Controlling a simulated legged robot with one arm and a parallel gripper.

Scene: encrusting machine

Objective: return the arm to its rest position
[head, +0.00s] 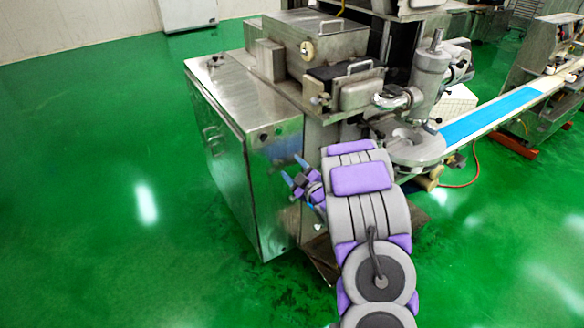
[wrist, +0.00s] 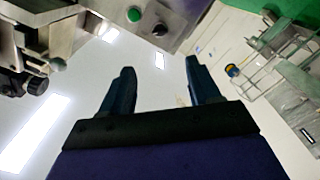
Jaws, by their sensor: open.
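My arm is grey with purple pads and reaches forward from the bottom right of the head view. My gripper (head: 294,169) shows at the left of the arm's far end, in front of the steel side of the encrusting machine (head: 235,115). In the wrist view my gripper (wrist: 160,78) has its two dark fingers spread wide apart, with nothing between them. Beyond the fingertips are a green button (wrist: 134,14) and a black knob (wrist: 159,30) on a steel panel. Whether the gripper touches the machine cannot be told.
A blue conveyor belt (head: 495,112) runs from the machine to the back right. A round steel plate (head: 414,148) sits just beyond my arm. An orange hose (head: 470,178) lies on the floor. The green floor (head: 95,190) is clear at the left.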

